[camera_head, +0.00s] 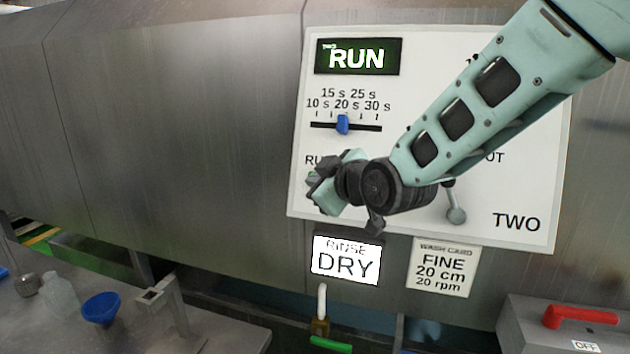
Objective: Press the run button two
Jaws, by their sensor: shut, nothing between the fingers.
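The white control panel (548,120) of drum two is on the steel wall, with "TWO" printed at its lower right. A sign (358,57) at its top glows green and reads "RUN". Under a partly covered label starting "RU" (312,160), a small patch of green, likely the run button (311,176), shows at the edge of my gripper. My gripper (318,194) is shut and in front of the panel's lower left, covering most of that spot. I cannot tell whether it touches the button.
A blue slider (343,124) sits near 20 s. A lever (456,212) hangs right of my gripper. Below are a lit "DRY" sign (345,262) and a wash card (443,268). A grey box with a red handle (580,316) stands lower right. A blue funnel (101,308) is lower left.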

